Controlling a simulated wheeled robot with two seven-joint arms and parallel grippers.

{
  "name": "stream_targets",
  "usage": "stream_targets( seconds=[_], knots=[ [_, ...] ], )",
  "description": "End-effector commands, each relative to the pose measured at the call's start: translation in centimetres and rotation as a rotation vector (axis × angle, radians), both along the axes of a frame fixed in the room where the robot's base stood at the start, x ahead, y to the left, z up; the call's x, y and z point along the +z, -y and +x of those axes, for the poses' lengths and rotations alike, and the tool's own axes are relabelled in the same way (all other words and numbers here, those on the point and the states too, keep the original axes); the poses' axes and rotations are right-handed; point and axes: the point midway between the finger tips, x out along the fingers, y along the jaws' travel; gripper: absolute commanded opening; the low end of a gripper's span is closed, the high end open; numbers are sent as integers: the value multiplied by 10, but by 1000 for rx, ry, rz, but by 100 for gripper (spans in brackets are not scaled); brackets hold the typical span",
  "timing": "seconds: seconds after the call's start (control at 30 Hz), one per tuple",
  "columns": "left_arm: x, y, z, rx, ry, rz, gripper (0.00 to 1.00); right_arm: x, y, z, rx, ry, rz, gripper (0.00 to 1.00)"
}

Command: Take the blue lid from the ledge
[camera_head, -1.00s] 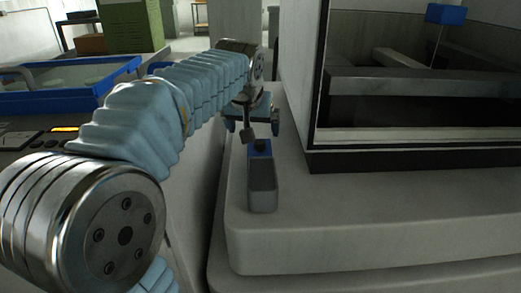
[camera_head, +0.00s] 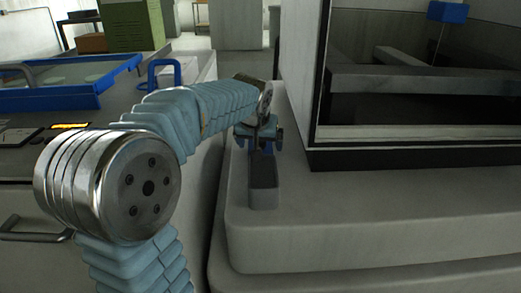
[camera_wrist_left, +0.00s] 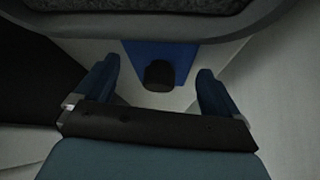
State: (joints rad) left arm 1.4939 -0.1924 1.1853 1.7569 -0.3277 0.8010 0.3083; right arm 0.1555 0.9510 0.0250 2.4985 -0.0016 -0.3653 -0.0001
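The blue lid with a black knob lies at the far end of a grey box (camera_head: 263,197) on the pale ledge (camera_head: 330,228). In the head view my left gripper (camera_head: 259,143) is down over the lid and hides most of it. In the left wrist view the blue lid (camera_wrist_left: 160,52) is just ahead, with its black knob (camera_wrist_left: 159,75) between the spread fingertips. The left gripper (camera_wrist_left: 157,82) is open, with gaps on both sides of the knob. I cannot tell whether a finger touches the lid. My right gripper is not in view.
A machine cabinet (camera_head: 313,115) with a window stands on the ledge just right of the gripper. A blue-rimmed tray (camera_head: 60,101) sits on the bench at left. The ledge's front right part is clear.

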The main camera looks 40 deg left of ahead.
Motion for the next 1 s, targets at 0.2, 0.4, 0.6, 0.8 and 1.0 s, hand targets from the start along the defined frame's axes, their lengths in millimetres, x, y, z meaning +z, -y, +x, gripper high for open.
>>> stream_targets(
  seconds=[0.2,0.4,0.6,0.8,1.0],
  knots=[
    [0,0,0,0,0,0,62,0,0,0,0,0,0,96],
    [0,0,0,0,0,0,42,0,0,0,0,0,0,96],
    [0,0,0,0,0,0,42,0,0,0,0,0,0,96],
    [8,0,0,-1,3,1,36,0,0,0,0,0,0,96],
    [43,7,-5,-4,4,6,35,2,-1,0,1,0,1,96]
  ],
)
